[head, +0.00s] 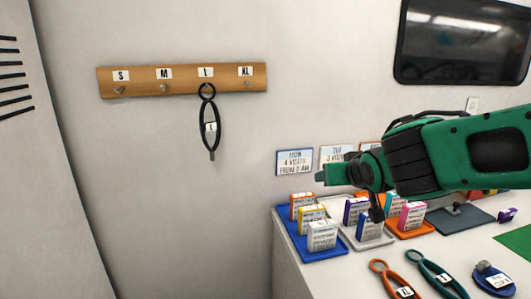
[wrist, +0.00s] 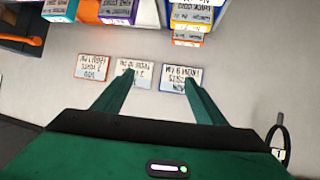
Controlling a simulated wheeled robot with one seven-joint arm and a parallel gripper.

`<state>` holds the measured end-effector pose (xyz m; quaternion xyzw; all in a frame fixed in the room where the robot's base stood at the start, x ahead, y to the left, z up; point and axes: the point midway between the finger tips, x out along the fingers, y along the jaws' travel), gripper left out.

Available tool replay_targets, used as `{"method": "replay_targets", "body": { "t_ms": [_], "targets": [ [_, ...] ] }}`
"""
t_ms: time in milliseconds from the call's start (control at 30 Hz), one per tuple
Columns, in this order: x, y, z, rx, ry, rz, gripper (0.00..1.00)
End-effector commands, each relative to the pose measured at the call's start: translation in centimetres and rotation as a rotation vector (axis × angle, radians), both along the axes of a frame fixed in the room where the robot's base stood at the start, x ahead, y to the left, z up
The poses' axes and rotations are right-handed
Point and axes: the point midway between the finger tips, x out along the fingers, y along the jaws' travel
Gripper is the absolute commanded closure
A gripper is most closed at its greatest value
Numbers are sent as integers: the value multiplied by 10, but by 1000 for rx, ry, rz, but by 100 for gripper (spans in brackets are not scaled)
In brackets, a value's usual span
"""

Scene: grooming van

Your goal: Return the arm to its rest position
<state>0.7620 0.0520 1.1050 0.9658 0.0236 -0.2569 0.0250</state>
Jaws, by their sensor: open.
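My green gripper (head: 326,176) is at the right of the head view, raised above the left end of the counter and in front of the wall cards. In the wrist view its two fingers (wrist: 158,80) are spread apart with nothing between them. My arm reaches in from the right edge of the head view. A black loop (head: 211,130) with an L tag hangs from the L hook of the wooden rack (head: 182,80); it also shows at the right edge of the wrist view (wrist: 278,145). My gripper is apart from it.
On the counter (head: 330,278) stand a blue tray (head: 318,247) and an orange tray (head: 412,233) with small boxes. An orange loop (head: 392,279) and a teal loop (head: 436,274) lie in front. A card (head: 294,162) is on the wall behind. A dark screen (head: 462,42) hangs upper right.

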Motion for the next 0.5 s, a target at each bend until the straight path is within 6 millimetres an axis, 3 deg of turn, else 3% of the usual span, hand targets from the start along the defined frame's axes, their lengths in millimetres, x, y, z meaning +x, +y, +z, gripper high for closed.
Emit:
{"method": "replay_targets", "body": {
  "t_ms": [33, 200, 267, 400, 500],
  "targets": [
    [-9, -33, -11, -6, 58, -57, 35],
    [-61, -123, -52, -2, 281, -219, 35],
    [-86, -150, -66, 9, 364, -273, 35],
    [-156, -200, -95, 59, 565, -393, 35],
    [-212, -222, -111, 115, 708, -463, 35]
  ]
}}
